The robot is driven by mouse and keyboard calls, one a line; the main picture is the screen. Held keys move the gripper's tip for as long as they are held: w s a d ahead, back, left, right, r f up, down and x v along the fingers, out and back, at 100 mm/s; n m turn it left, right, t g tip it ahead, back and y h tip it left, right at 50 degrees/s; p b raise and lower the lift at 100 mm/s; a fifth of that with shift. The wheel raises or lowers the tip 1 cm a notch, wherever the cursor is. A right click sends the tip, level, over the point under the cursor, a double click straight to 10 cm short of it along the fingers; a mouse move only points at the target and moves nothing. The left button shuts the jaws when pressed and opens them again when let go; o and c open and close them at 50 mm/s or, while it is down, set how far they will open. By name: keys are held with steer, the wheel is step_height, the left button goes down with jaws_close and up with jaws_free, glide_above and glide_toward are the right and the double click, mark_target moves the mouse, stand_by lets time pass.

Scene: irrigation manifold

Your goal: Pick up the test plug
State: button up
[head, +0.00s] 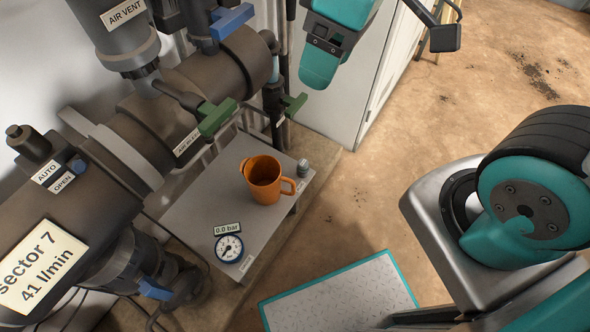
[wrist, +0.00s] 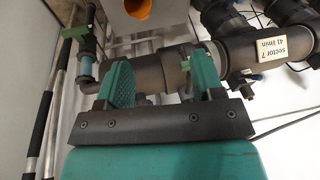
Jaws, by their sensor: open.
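A small grey ribbed cylinder (head: 303,168), which looks like the test plug, stands near the right corner of a grey shelf (head: 190,212) in the head view. It is just behind and right of an orange mug (head: 265,180). I cannot make it out in the wrist view. My gripper (head: 320,68) is near the top of the head view, apart from the shelf and the plug. In the wrist view, the two teal fingers of my gripper (wrist: 163,78) stand wide apart, with no held object visible between them.
The pipe manifold (head: 115,160) with a green-handled valve (head: 217,118) runs along the left of the shelf. A pressure gauge (head: 229,248) lies at the shelf's front. A white cabinet (head: 335,85) stands behind. Open floor (head: 400,150) lies to the right.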

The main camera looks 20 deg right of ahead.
steer(key=w+d+f+n+h+b, duration=0.15)
steer(key=w+f+b, duration=0.3)
steer(key=f, duration=0.45)
steer(key=w+f+n+h+b, duration=0.1)
steer(key=w+f+n+b, duration=0.1)
steer(key=w+f+b, duration=0.5)
steer(key=w+d+f+n+h+b, duration=0.1)
steer(key=f+b, duration=0.4)
steer(key=f, duration=0.7)
steer(key=b, duration=0.4)
glide_above(302, 162)
step_height(302, 162, down, 12)
steer(key=shift+a+r, duration=0.1)
steer(key=shift+r, duration=0.1)
step_height(302, 162, down, 6)
steer(key=b, duration=0.2)
steer(key=shift+s+r+b, duration=0.1)
steer(key=shift+b, duration=0.3)
steer(key=shift+r, duration=0.1)
steer(key=c, duration=1)
